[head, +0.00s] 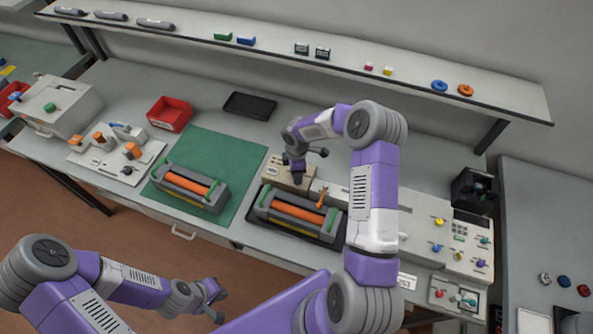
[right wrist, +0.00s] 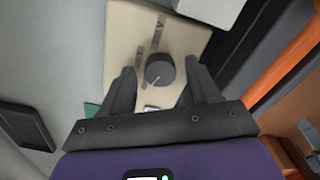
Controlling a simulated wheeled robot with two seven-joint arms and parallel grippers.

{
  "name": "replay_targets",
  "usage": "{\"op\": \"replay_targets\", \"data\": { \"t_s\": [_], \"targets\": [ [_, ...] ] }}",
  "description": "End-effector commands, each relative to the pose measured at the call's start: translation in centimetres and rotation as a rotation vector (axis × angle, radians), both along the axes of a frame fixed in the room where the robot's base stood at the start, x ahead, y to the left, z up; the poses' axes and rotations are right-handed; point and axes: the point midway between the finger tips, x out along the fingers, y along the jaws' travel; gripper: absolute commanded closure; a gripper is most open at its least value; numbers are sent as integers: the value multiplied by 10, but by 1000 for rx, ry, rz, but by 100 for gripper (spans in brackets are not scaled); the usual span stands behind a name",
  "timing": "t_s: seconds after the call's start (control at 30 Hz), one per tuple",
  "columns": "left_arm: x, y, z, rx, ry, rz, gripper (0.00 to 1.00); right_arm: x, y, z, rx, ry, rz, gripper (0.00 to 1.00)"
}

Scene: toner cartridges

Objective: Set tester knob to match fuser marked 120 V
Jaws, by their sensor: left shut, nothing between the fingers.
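The tester (head: 272,171) is a beige box at the back of the bench, behind a fuser (head: 298,213) with an orange roller in a black tray. In the right wrist view its dark round knob (right wrist: 160,75) has a thin pale pointer line slanting to lower left. Two strip labels mark the panel, too small to read. My right gripper (right wrist: 160,66) is open, one finger on each side of the knob with gaps showing; it points down over the tester in the head view (head: 297,178). My left gripper (head: 215,299) is shut and empty at lower left, away from the bench top.
Another orange-rollered fuser (head: 190,187) lies on the green mat (head: 222,152). A red bin (head: 170,112) and black tray (head: 250,105) stand behind. A panel with coloured knobs (head: 458,245) is at right. A shelf (head: 330,55) runs above the bench.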

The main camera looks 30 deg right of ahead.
Motion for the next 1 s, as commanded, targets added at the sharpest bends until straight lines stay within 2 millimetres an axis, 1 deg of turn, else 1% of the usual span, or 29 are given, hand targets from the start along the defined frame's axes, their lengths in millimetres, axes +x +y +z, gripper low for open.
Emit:
{"op": "replay_targets", "data": {
  "t_s": [0.03, 0.3, 0.33, 0.37, 0.67, 0.87, 1.0],
  "targets": [
    [0, 0, 0, 0, 0, 0, 100, 0, 0, 0, 0, 0, 0, 46],
    [0, 0, 0, 0, 0, 0, 100, 0, 0, 0, 0, 0, 0, 88],
    [0, 0, 0, 0, 0, 0, 100, 0, 0, 0, 0, 0, 0, 92],
    [0, 0, 0, 0, 0, 0, 100, 0, 0, 0, 0, 0, 0, 95],
    [0, 0, -5, 0, 0, 0, 100, 0, 0, 0, 0, -1, -43, 95],
    [0, 0, -15, 0, 0, 0, 100, 1, 0, -1, -1, -3, -153, 95],
    [0, 0, -25, 0, 0, 0, 100, 1, 0, -2, -1, -3, -271, 95]
  ]
}}
